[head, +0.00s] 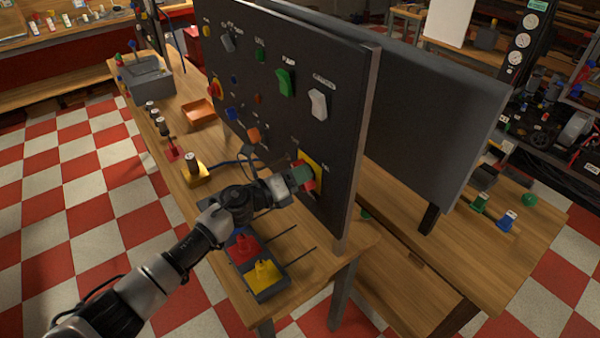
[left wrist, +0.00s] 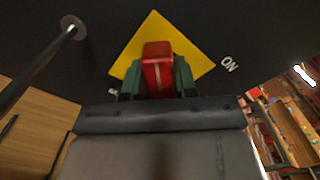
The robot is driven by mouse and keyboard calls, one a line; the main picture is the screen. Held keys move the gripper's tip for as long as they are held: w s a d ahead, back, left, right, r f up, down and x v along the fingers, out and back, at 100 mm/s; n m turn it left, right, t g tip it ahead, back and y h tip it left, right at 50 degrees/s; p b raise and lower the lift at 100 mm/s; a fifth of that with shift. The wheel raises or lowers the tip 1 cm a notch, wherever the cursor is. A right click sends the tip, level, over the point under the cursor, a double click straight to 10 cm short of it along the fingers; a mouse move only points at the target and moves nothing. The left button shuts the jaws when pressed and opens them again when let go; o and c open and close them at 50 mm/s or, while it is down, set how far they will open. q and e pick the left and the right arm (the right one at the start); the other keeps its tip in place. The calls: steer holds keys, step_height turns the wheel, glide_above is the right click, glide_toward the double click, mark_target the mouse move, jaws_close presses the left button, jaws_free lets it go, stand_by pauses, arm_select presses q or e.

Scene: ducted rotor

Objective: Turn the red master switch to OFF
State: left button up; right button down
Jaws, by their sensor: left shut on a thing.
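The red master switch handle (left wrist: 157,62) sits on a yellow plate (left wrist: 190,42) low on the dark upright panel. In the left wrist view the plate appears as a diamond and the handle points toward the top of the picture. A white ON label (left wrist: 229,64) is right of the plate; another mark at its lower left is mostly hidden. My left gripper (left wrist: 158,82) is shut on the handle, with a green finger on each side. In the head view my left gripper (head: 301,176) covers much of the yellow plate (head: 313,163). My right gripper is not in view.
The panel (head: 340,130) carries a white switch (head: 318,104), a green switch (head: 284,82) and several knobs. Below my left arm is a box with red and yellow levers (head: 264,271) on the wooden bench. A dark rod (left wrist: 45,62) sticks out left of the plate.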

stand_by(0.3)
arm_select(q)
steer(key=o, duration=0.9)
steer(key=b+v, duration=0.2)
steer(key=v, duration=0.8)
steer(key=shift+s+a, duration=0.2)
steer(key=shift+a, duration=0.15)
